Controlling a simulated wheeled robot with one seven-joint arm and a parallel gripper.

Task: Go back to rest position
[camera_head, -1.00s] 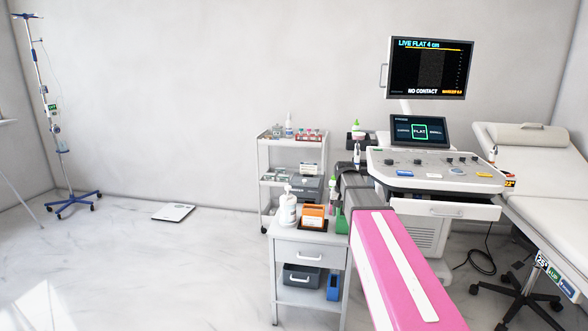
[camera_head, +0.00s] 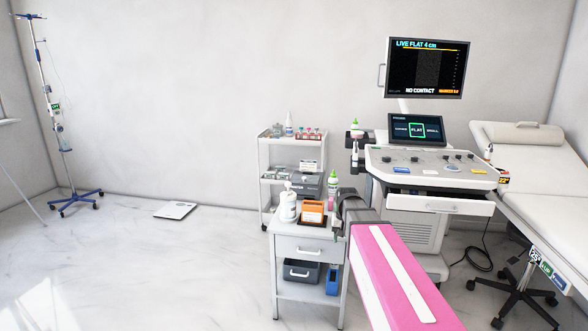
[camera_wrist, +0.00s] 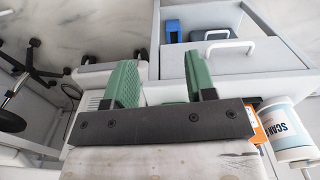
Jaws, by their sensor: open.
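My gripper (camera_wrist: 161,82) shows in the wrist view with its two green fingers well apart and nothing between them. In the head view my pink and white arm reaches from the bottom right toward the small drawer cart (camera_head: 308,251). The arm's dark end is beside the cart's right edge, and the fingers are mostly hidden there.
The ultrasound machine (camera_head: 432,172) stands behind my arm, with an exam bed (camera_head: 550,190) to its right. A white shelf trolley (camera_head: 264,180) is at the wall. The scale (camera_head: 176,210) and IV stand (camera_head: 62,150) are at left, with clear floor before them.

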